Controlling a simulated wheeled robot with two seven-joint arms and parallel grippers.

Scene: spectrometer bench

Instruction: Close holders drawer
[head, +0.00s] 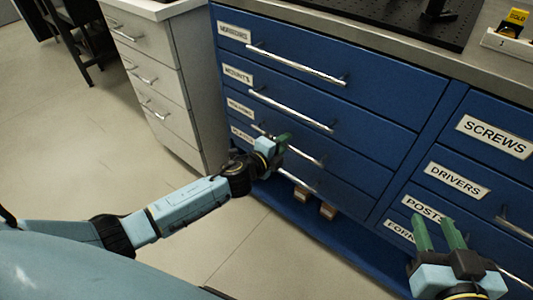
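The blue cabinet has a column of labelled drawers. The holders drawer (285,133) looks to be the third from the top, its small label (240,107) hard to read. Its front appears about flush with the drawers above, though my arm covers part of it. Its silver handle (308,155) runs behind my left gripper (281,146). That gripper's green fingertips are at or just in front of the handle's left part; I cannot tell whether they touch it or how far apart they are. My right gripper (440,234) is open and empty, before the right-hand drawers.
The mirrors (330,59) and mounts (320,98) drawers above look shut. Right-hand drawers are labelled screws (493,137), drivers and posts. Brown blocks (328,210) sit low under the left column. A grey drawer unit (165,85) stands left; the floor (100,140) there is clear.

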